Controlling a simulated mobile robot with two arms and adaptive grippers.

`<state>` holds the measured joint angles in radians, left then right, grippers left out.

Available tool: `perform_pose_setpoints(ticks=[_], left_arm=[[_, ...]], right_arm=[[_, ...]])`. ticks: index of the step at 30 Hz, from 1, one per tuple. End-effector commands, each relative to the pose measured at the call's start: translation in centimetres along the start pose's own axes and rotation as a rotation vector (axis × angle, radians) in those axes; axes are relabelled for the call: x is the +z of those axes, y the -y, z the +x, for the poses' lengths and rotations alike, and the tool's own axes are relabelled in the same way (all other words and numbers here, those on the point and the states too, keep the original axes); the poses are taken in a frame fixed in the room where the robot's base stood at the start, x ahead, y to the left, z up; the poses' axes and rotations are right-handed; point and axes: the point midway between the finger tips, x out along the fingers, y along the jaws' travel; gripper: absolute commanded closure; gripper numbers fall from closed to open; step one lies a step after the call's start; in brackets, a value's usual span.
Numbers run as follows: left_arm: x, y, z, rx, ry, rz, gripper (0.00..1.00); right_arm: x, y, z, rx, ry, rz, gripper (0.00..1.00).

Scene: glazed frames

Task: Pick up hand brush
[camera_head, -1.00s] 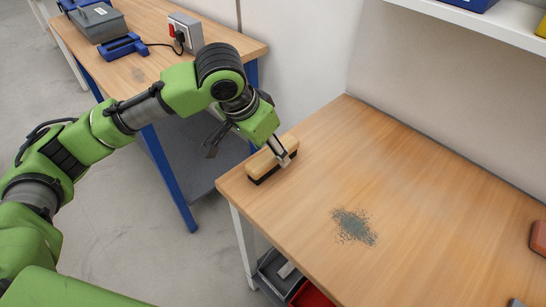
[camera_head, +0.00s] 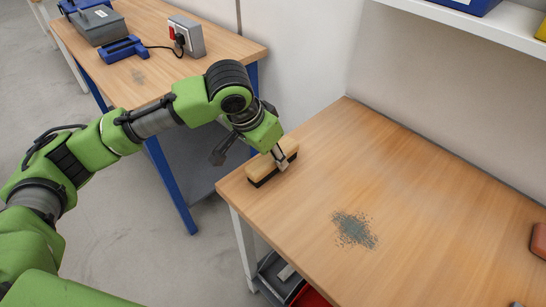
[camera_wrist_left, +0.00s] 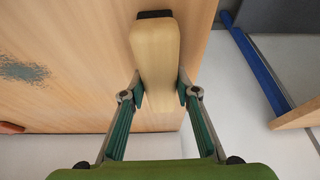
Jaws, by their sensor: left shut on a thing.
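The hand brush (camera_head: 262,166) has a pale wooden body and a dark underside. It is at the left corner of the wooden workbench (camera_head: 400,180). My left gripper (camera_head: 280,160) is over the brush in the head view. In the left wrist view the wooden body of the brush (camera_wrist_left: 154,60) lies between the two fingers of my left gripper (camera_wrist_left: 157,92), which are shut on it. Whether the brush touches the bench top is hard to tell. My right gripper is not in view.
A patch of grey-blue debris (camera_head: 354,229) lies on the bench. A reddish block (camera_head: 538,240) is at the right edge. A second table (camera_head: 150,75) at the back left holds a grey box (camera_head: 97,25), a blue tool (camera_head: 123,49) and a socket box (camera_head: 186,37). Bins (camera_head: 278,275) sit below the bench.

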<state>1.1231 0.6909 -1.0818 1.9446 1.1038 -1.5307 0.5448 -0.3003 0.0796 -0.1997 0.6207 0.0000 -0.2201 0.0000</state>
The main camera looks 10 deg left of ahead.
Motion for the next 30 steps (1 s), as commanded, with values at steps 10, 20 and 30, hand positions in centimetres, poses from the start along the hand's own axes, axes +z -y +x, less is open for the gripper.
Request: perform_pose_setpoints(ticks=[10, 20, 30], left_arm=[[-1.2, -0.3, -3.5, 0.001, -0.005, 0.003, 0.95], [1.0, -3.5, -10.9, -0.001, -0.006, 0.006, 0.95], [4.7, -6.8, -15.2, -0.001, -0.005, 0.003, 0.95]], right_arm=[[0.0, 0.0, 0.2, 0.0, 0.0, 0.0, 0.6], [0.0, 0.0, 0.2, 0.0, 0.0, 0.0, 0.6], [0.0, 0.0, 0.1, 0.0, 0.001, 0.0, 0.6]])
